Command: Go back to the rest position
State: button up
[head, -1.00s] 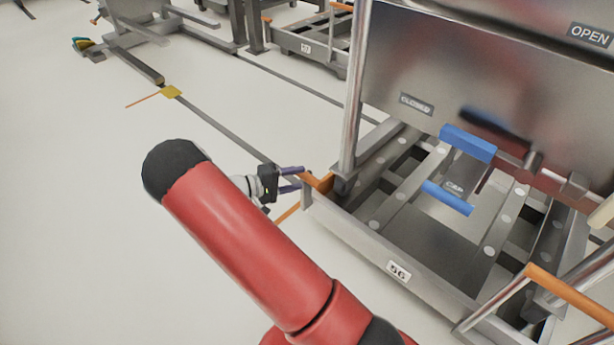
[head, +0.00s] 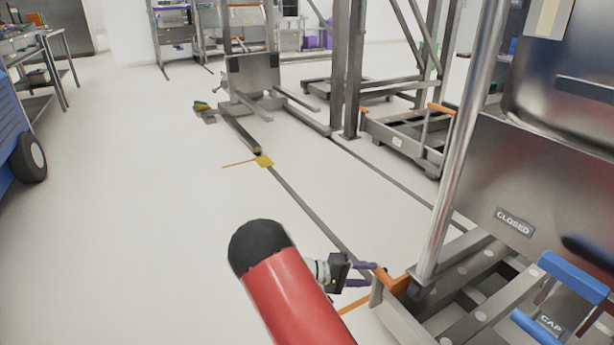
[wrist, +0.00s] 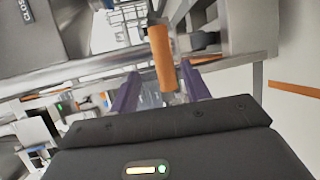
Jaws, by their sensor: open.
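My gripper (head: 368,275) is at the left corner of the metal bin frame, beside an orange handle (head: 392,279). In the wrist view my gripper (wrist: 158,85) has its two purple fingers apart, and the orange handle (wrist: 161,60) shows between and beyond them. I cannot tell whether a finger touches the handle. My red arm with its black joint cover is in front in the head view and hides part of the floor.
The bin frame (head: 398,322) with a metal panel marked CLOSED (head: 514,222) and a blue handle (head: 575,283) stands at right. A floor rail (head: 310,210) runs past a yellow plate (head: 263,161). A blue cart (head: 12,130) is at far left. Open floor lies left.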

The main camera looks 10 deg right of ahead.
jog(key=s+a+r+t+y+p, duration=0.3)
jog(key=s+r+y, duration=0.5)
jog(key=s+r, duration=0.5)
jog(key=s+a+r+t+y+p, duration=0.3)
jog(key=s+a+r+y+p, duration=0.2)
jog(key=s+r, duration=0.9)
notch_tip(320, 180, up, 5)
jog(key=a+y, duration=0.1)
jog(key=y, duration=0.2)
jog(key=shift+a+r, duration=0.15)
jog(key=shift+a, duration=0.2)
